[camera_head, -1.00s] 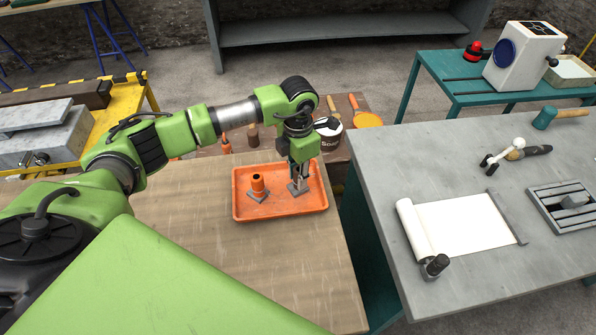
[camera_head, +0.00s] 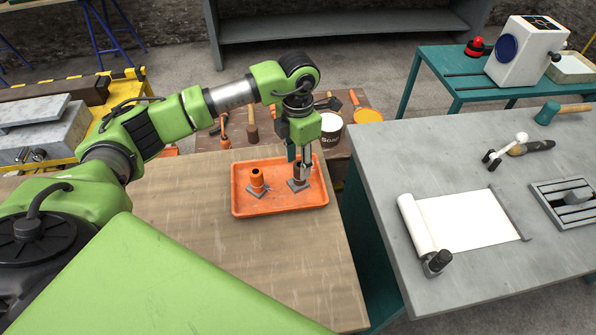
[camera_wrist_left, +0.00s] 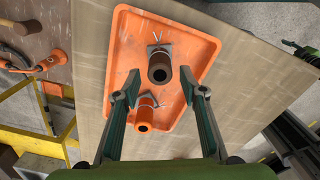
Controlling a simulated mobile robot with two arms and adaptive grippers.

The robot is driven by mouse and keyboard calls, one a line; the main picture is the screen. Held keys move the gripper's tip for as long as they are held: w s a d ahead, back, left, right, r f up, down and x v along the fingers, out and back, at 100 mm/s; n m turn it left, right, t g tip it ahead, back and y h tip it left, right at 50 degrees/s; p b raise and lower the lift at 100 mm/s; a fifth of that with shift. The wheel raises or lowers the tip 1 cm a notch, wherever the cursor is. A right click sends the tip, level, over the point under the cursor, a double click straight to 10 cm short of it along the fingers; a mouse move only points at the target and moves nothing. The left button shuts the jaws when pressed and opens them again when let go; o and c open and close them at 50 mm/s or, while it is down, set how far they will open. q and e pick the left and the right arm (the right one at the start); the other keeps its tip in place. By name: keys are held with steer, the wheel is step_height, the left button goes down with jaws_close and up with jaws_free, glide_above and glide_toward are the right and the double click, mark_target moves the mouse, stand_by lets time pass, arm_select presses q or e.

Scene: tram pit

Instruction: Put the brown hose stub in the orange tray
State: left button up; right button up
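The brown hose stub (camera_head: 299,174) stands upright inside the orange tray (camera_head: 240,208), on a small grey base near the tray's right side. In the left wrist view the brown stub (camera_wrist_left: 160,68) shows its dark open top. An orange stub (camera_head: 257,180) on a similar base stands to its left in the tray; it also shows in the left wrist view (camera_wrist_left: 146,108). My left gripper (camera_head: 301,158) is just above the brown stub. Its fingers (camera_wrist_left: 160,92) are spread wide, with nothing gripped between them.
The tray sits on the wooden table (camera_head: 200,240). Behind it a lower brown surface holds a tin (camera_head: 331,130) and several tools. To the right, past a gap, a grey table carries a paper roll (camera_head: 462,220), a mallet (camera_head: 548,113) and a metal tray (camera_head: 568,202).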

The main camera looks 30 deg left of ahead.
arm_select(q)
step_height(320, 180, up, 8)
steer(key=shift+f+b, duration=0.2)
steer(key=shift+b, duration=1)
steer(key=shift+r, duration=0.4)
steer(key=shift+s+f, duration=0.1)
